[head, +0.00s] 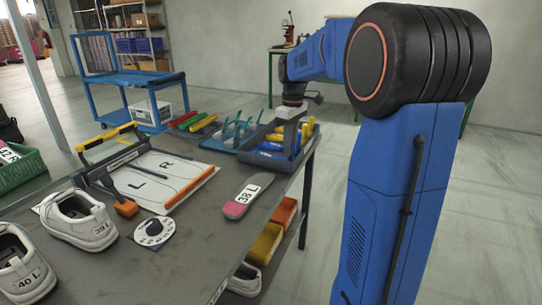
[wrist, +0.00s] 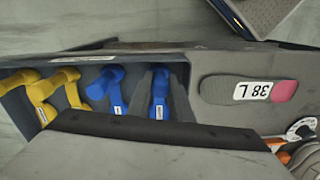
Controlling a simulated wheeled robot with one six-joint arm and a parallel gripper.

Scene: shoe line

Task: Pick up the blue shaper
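Two blue shapers lie in a grey tray (wrist: 204,128) at the table's far right corner. In the wrist view one blue shaper (wrist: 160,92) lies between the two dark fingers of my gripper (wrist: 161,88). The other blue shaper (wrist: 106,84) lies to its left, outside the fingers. My gripper looks open, with one finger on each side of the shaper; whether they touch it is unclear. In the head view my gripper (head: 291,112) is low over the tray (head: 292,164), and the blue shapers (head: 269,147) are partly hidden.
Yellow shapers (wrist: 41,92) share the tray at the left of the wrist view. A 38 L insole (head: 241,201) lies nearby on the table. Rods, a marked L/R board (head: 165,175), a round dial (head: 153,231) and white shoes (head: 78,221) occupy the rest.

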